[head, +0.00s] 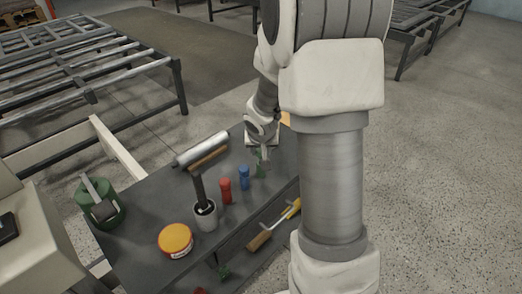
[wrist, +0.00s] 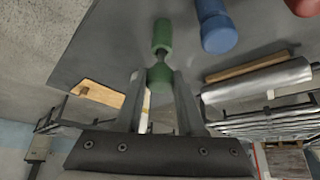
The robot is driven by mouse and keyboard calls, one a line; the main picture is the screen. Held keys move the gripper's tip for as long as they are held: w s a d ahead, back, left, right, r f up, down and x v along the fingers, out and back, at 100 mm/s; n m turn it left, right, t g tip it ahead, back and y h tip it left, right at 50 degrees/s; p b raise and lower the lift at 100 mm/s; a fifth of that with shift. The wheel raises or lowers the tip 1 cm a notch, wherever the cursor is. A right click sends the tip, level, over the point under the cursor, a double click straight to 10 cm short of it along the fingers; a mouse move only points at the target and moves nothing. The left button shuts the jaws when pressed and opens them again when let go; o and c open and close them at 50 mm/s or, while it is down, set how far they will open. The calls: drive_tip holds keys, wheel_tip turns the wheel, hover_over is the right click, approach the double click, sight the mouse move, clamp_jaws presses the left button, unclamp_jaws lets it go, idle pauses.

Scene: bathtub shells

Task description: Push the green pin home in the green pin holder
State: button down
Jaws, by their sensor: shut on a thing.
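The green pin holder (wrist: 162,32) stands upright on the dark bench top; it also shows in the head view (head: 259,170), partly hidden by my gripper. The green pin (wrist: 159,76) is in line with the holder, its green head apart from it. A short dark length of shaft shows between head and holder; how deep the pin sits inside is hidden. My gripper (wrist: 160,84) is shut on the pin's head, one finger on each side. In the head view my gripper (head: 262,150) is above the holder at the bench's far side.
A blue pin holder (head: 244,178) and a red one (head: 226,190) stand in a row beside the green. A cup (head: 205,216) with a tool, a roller (head: 201,148), an orange-lidded tin (head: 175,240) and a green canister (head: 108,214) are on the bench.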

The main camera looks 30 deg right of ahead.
drive_tip(key=shift+f+b, duration=1.05)
drive_tip(key=shift+f, duration=0.05)
drive_tip(key=shift+c, duration=2.2)
unclamp_jaws()
drive_tip(key=shift+r, duration=0.1)
drive_tip(key=p+v, duration=0.6)
drive_tip(key=v, duration=1.1)
drive_tip(key=shift+s+p, duration=0.15)
drive_tip(key=shift+p, duration=0.2)
drive_tip(key=shift+r, duration=0.2)
drive_tip(key=s+a+r+n+y+p, duration=0.1)
drive_tip(key=s+a+r+p, duration=0.3)
drive_tip(key=s+r, duration=0.4)
drive_tip(key=s+a+r+n+y+p, duration=0.1)
drive_tip(key=s+a+r+n+p, duration=0.3)
drive_tip(key=s+r, duration=0.4)
wheel_tip(320, 180, up, 3)
drive_tip(key=a+p, duration=0.1)
drive_tip(key=a, duration=0.1)
drive_tip(key=shift+s+a+y, duration=0.25)
drive_tip(key=shift+s+y, duration=0.05)
drive_tip(key=shift+s, duration=0.1)
